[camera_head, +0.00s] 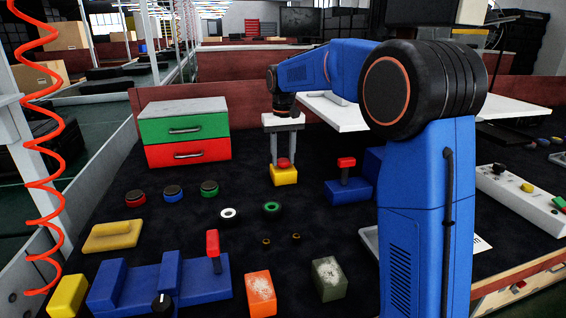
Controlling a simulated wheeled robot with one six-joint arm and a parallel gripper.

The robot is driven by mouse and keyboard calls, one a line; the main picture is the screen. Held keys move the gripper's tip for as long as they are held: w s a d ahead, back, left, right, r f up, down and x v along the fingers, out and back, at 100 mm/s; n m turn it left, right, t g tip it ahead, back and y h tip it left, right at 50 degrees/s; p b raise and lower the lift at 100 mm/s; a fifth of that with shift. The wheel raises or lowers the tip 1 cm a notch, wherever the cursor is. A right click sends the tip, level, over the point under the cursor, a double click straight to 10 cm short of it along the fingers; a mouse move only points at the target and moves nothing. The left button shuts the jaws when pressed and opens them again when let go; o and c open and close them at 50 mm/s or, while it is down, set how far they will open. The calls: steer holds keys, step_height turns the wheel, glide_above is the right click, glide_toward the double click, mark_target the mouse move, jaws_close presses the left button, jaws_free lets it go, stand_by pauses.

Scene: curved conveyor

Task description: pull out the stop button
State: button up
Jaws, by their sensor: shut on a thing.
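The stop button (284,163) is a red cap on a yellow box (284,176) that stands on the dark table top. My gripper (284,158) points straight down over it, with one finger on each side of the red cap. The fingers are shut on the cap. The yellow box rests on the table below the fingers. Whether the cap is pushed in or out is too small to tell.
A green and red drawer box (186,131) stands at the back left. A blue block with a red-topped lever (347,182) is to the right. Several round buttons, rings and blocks lie in front, with a blue fixture (195,283) at the front left.

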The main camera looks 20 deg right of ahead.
mark_target(283, 161)
steer(key=shift+f, duration=0.15)
steer(key=shift+s+r, duration=0.1)
steer(key=shift+r, duration=0.2)
stand_by(0.4)
steer(key=o, duration=2.2)
steer(key=shift+r, duration=0.15)
steer(key=shift+r, duration=3.4)
steer(key=shift+s, duration=0.1)
